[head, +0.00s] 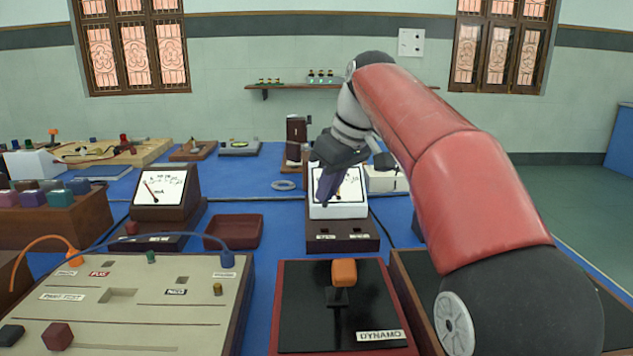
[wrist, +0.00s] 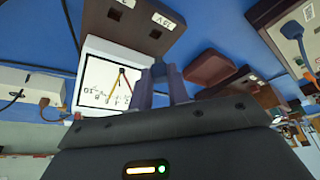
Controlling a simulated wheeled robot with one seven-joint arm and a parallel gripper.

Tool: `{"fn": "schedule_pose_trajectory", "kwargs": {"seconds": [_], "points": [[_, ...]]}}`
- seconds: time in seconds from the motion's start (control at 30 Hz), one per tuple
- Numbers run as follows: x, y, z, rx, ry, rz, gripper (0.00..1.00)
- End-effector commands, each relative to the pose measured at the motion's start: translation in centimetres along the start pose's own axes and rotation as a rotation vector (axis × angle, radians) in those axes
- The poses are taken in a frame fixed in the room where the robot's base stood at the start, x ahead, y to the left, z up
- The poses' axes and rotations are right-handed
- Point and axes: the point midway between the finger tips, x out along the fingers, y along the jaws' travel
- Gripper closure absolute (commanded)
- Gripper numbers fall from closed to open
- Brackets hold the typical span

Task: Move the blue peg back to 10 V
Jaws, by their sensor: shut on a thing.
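My gripper (head: 328,196) is in front of the white dial face of the middle meter (head: 343,243), and it hides part of the dial. In the wrist view its two fingers (wrist: 160,90) are closed on a small blue-grey peg (wrist: 158,70), mostly hidden between them. The peg appears held off the meter base, near the dial. The meter's dark base carries two small labels; in the wrist view one label (wrist: 163,20) seems to read 10 V upside down.
A dynamo box (head: 290,310) with an orange handle stands in front of the meter. A cream panel (head: 130,325) with cables is at front left. A brown tray (head: 233,232) and a second meter (head: 165,215) stand left. Blue tabletop is clear between them.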

Motion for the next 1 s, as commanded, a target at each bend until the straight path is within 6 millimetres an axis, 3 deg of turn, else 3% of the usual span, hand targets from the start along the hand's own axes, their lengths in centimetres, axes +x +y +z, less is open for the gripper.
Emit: {"fn": "schedule_pose_trajectory", "kwargs": {"seconds": [1.0], "points": [[5.3,-0.1,2.1,-0.001,0.000,0.000,1.00]]}}
